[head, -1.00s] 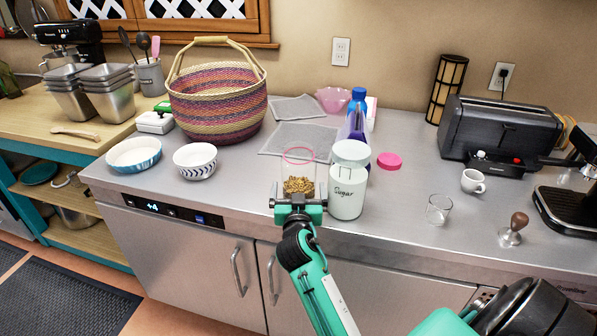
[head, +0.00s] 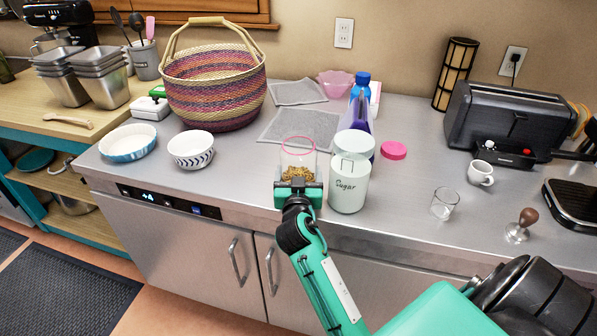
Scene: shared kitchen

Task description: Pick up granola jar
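The granola jar (head: 298,156) is a clear open jar with a pink rim and golden granola in its lower part. It stands upright near the front edge of the steel counter, just left of the white sugar jar (head: 349,180). My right gripper (head: 298,184) is at the jar's lower front, its fingers closed in on both sides of it. The gripper body hides the jar's base. A pink lid (head: 393,150) lies on the counter to the right. My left gripper is not in view.
The sugar jar stands very close to the gripper's right side. A blue-capped bottle (head: 361,100) is behind it. A patterned bowl (head: 191,150) and a woven basket (head: 212,88) are to the left. A grey cloth (head: 300,129) lies behind the granola jar. A glass (head: 445,203) stands right.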

